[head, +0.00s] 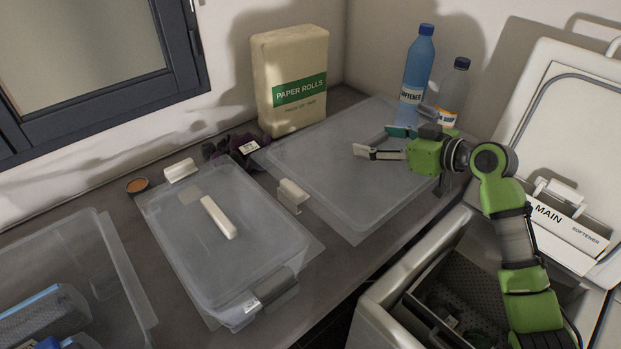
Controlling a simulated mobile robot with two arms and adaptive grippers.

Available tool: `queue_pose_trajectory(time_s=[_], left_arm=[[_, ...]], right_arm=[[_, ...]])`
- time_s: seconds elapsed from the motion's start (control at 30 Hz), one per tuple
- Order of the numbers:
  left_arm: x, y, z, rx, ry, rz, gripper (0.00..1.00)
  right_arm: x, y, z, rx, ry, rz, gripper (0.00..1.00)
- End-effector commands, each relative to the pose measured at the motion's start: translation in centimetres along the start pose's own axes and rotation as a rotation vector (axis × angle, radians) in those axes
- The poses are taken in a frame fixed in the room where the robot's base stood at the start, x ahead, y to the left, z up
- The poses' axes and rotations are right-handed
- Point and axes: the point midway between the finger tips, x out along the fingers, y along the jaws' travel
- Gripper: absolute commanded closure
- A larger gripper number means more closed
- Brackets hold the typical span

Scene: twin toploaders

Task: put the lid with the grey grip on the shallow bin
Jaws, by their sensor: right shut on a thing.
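A wide translucent lid (320,165) lies flat at the right end of the counter, over or on a clear shallow shape whose walls I cannot tell apart from it. My right gripper (377,142) is low over this lid, shut on it near its middle. The grip between the fingers is hidden, so its grey colour cannot be made out. Left of it, a clear bin (229,319) wears a lid (190,230) with an off-white bar grip (219,217). My left gripper is not in view.
An open clear bin (128,268) with blue packs stands at the left. Paper rolls (290,80), a dark bundle (228,147), a blue softener bottle (417,67) and another bottle (456,87) stand behind.

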Motion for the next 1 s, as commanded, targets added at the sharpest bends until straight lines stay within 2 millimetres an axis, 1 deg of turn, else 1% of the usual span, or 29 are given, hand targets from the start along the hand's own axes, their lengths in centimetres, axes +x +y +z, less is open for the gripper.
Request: queue_pose_trajectory(time_s=[0.03,0.07,0.17,0.3,0.4,0.57,0.7,0.83,1.0], left_arm=[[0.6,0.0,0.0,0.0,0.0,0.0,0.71],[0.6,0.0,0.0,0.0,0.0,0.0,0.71],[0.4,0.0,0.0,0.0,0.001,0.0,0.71],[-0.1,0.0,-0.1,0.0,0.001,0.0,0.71],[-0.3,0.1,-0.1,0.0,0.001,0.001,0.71],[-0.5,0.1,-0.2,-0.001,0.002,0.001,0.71],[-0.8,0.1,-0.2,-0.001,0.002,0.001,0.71],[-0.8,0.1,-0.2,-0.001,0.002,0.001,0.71],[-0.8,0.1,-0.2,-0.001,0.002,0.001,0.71]], right_arm=[[0.2,0.0,0.4,-0.001,0.003,0.001,0.59],[0.2,0.0,0.6,0.0,0.003,0.001,0.59],[0.6,0.0,1.7,0.004,0.001,-0.001,0.59],[1.5,0.0,4.2,0.006,0.0,0.0,0.59],[2.0,0.0,5.5,0.005,0.002,0.0,0.59],[2.5,0.0,6.9,0.003,0.002,0.0,0.59],[3.2,0.0,8.9,0.005,0.001,0.0,0.59],[3.6,0.0,9.8,0.001,0.003,0.002,0.59],[3.6,0.0,9.8,0.0,0.003,0.002,0.59]])
